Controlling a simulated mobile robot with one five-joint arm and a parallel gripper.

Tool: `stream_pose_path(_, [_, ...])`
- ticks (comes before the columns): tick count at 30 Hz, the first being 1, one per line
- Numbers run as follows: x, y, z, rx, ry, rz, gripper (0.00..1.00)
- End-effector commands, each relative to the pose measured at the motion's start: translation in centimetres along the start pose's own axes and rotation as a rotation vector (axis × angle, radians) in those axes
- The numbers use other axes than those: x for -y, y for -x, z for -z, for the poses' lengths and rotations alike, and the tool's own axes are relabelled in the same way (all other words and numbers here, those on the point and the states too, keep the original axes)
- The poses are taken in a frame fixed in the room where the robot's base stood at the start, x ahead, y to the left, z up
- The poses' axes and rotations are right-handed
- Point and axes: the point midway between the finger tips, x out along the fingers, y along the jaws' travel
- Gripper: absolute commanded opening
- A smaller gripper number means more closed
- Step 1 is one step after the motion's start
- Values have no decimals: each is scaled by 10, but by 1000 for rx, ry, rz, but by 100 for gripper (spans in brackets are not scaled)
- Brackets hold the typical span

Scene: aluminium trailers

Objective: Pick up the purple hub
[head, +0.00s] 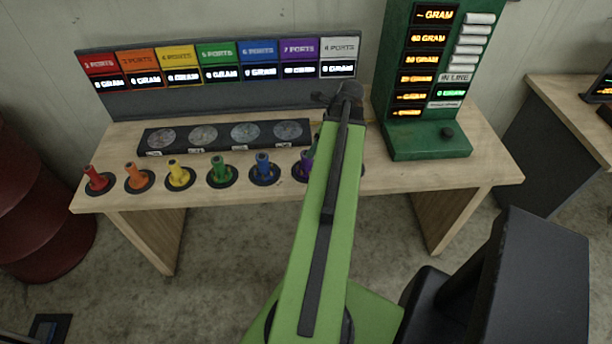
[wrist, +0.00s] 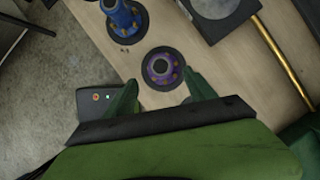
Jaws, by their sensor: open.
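The purple hub (wrist: 162,68) stands on a round black base on the wooden bench, seen from above in the wrist view. In the head view the purple hub (head: 304,168) is partly hidden behind my green arm. My gripper (wrist: 161,90) is open and empty. Its two green fingers point toward the hub, one to each side of its near edge in the wrist view. The hub is just beyond the fingertips, and I cannot tell the height gap. In the head view my arm reaches over the bench and mostly hides the gripper.
The blue hub (head: 263,167) stands left of the purple one, with green, yellow, orange and red hubs farther left. A black tray with round discs (head: 203,135) lies behind them. A coloured gram display (head: 218,70) and a green machine (head: 426,140) stand at the back.

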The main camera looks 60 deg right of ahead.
Motion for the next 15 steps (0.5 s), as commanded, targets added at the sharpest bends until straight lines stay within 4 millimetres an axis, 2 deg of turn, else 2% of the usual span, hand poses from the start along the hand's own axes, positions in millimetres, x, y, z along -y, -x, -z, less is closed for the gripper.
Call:
stream_pose_path(1, [0,-23,4,0,1,0,64])
stream_pose_path(4, [0,-42,3,0,2,0,64])
stream_pose_path(6, [0,-49,2,0,1,1,64])
stream_pose_path(12, [0,-49,0,0,0,1,64])
stream_pose_path(15, [1,-62,0,0,0,0,64])
